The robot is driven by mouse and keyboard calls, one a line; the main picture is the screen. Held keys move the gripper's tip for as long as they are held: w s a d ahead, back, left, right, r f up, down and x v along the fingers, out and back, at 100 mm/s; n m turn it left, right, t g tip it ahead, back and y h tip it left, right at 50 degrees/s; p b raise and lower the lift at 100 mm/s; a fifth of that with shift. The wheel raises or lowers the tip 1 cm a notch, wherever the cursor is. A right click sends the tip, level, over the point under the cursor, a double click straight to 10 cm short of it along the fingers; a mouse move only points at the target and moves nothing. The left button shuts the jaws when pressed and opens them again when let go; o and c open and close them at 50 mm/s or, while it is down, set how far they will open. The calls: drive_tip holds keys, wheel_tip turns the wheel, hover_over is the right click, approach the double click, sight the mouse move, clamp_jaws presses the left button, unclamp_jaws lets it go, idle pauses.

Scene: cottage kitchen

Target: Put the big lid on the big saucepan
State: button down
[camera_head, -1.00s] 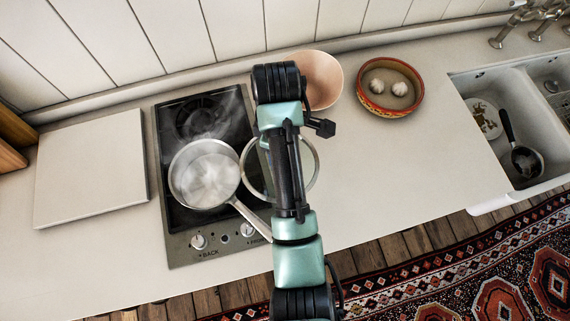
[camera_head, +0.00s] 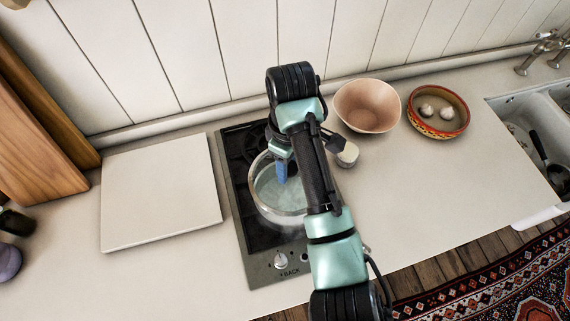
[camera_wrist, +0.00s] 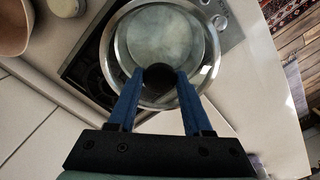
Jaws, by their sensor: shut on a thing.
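The big lid is glass with a metal rim and a dark knob; it shows in the wrist view (camera_wrist: 207,72) and in the head view (camera_head: 262,192). My gripper (camera_wrist: 160,76) has its blue fingers shut on the knob. In the head view my gripper (camera_head: 281,172) points down over the stove. The lid is over the big saucepan (camera_head: 274,217), which is largely hidden beneath it and behind my arm. I cannot tell whether the lid's rim touches the pan.
The saucepan is on a black hob (camera_head: 245,235) with front knobs. A pale board (camera_head: 160,190) lies to the left. A pink bowl (camera_head: 367,105), a small jar (camera_head: 347,155) and a patterned bowl with garlic (camera_head: 438,112) stand to the right. Counter front right is clear.

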sight(290, 179)
drive_tip(key=shift+d+f+b, duration=0.2)
drive_tip(key=shift+f+b, duration=0.45)
drive_tip(key=shift+f, duration=0.15)
wheel_tip(290, 179, down, 4)
drive_tip(key=b, duration=0.4)
drive_tip(key=shift+r+p, duration=0.1)
drive_tip(key=shift+p, duration=0.65)
drive_tip(key=shift+f+b, duration=0.35)
drive_tip(key=shift+f, duration=0.2)
idle(0.5)
drive_tip(key=c, duration=0.6)
unclamp_jaws()
drive_tip(key=shift+r, duration=0.1)
